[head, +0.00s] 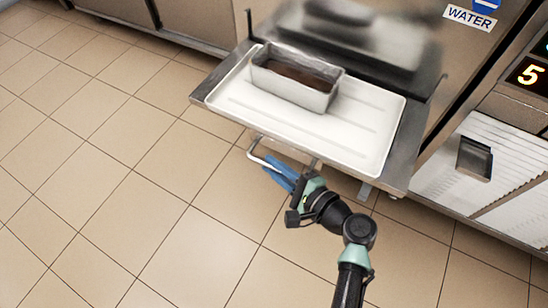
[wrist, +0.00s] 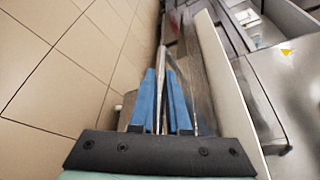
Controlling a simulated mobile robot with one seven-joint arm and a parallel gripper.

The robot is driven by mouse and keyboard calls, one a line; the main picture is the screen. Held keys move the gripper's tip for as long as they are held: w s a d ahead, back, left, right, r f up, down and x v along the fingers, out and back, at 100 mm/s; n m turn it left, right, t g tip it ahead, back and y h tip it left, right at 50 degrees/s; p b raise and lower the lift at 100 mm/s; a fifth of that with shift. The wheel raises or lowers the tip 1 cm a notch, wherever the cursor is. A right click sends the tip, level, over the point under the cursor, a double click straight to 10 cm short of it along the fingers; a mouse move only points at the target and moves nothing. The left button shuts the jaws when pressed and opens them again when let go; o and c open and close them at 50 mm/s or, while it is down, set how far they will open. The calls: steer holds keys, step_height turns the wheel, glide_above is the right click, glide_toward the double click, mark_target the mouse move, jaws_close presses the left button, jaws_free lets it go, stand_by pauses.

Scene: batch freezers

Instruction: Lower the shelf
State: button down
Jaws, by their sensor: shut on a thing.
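The steel shelf (head: 406,140) sticks out from the front of a machine and looks roughly level. It carries a white tray (head: 235,100) with a metal loaf tin (head: 297,84) holding something brown. A thin metal bar handle (head: 250,151) hangs below the shelf's front edge. My gripper (head: 273,169) is at this handle with its blue fingers closed around the bar, just below the shelf. In the wrist view the handle (wrist: 166,58) runs between the blue fingers (wrist: 162,100). The exact contact is partly hidden by the fingers.
The steel machine front (head: 395,40) stands behind the shelf, with a "WATER" label (head: 470,17). To the right are a lit display (head: 531,75) and a ribbed white panel (head: 505,160) with a dark metal box (head: 474,158). The tiled floor (head: 110,170) is clear to the left.

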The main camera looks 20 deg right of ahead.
step_height(320, 180, down, 6)
steer(key=shift+s+r+b, duration=0.15)
steer(key=shift+r+b, duration=0.05)
steer(key=shift+b, duration=1.05)
steer(key=c, duration=0.9)
jaws_free()
steer(key=shift+f, duration=0.1)
steer(key=p+v, duration=0.4)
steer(key=v, duration=0.9)
steer(key=shift+a, duration=0.1)
